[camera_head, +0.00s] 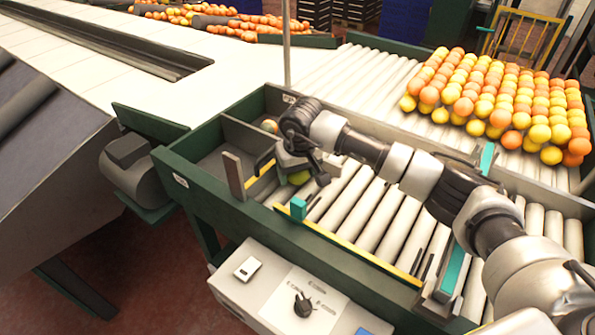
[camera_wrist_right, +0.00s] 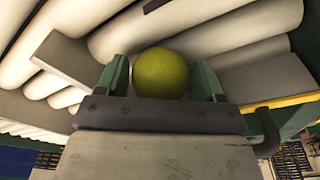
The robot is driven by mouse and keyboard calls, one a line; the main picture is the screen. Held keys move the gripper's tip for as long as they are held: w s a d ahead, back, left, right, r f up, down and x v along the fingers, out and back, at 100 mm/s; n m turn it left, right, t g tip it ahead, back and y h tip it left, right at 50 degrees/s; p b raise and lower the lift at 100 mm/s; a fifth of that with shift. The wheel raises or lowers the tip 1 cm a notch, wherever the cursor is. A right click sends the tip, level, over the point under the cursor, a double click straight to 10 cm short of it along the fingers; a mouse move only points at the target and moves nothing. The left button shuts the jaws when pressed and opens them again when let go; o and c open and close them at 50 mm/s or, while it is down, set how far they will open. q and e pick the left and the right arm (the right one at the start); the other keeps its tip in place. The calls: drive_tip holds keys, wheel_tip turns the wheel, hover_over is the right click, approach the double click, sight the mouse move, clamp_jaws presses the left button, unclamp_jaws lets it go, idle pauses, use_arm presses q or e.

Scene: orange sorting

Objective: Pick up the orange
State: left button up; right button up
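A yellow-green fruit (camera_head: 299,178) sits low at the left end of the roller bed, partly hidden by my right gripper (camera_head: 290,166). In the right wrist view the fruit (camera_wrist_right: 161,74) lies between the two green-padded fingers of that gripper (camera_wrist_right: 161,80). The fingers stand apart on either side, with a thin gap showing, so I see no firm grip. A second round fruit (camera_head: 270,126) shows in the compartment behind the gripper, partly hidden. My left gripper is not in view.
Green side walls (camera_head: 283,243) and a grey upright plate (camera_head: 233,176) border the roller bed. A control box (camera_head: 262,279) stands in front. Many oranges and yellow fruits (camera_head: 500,98) lie on the rollers at the back right. The white conveyor (camera_head: 180,75) at the back is mostly bare.

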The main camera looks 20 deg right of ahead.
drive_tip(key=c, duration=0.6)
drive_tip(key=shift+o, duration=0.2)
drive_tip(key=shift+r, duration=0.15)
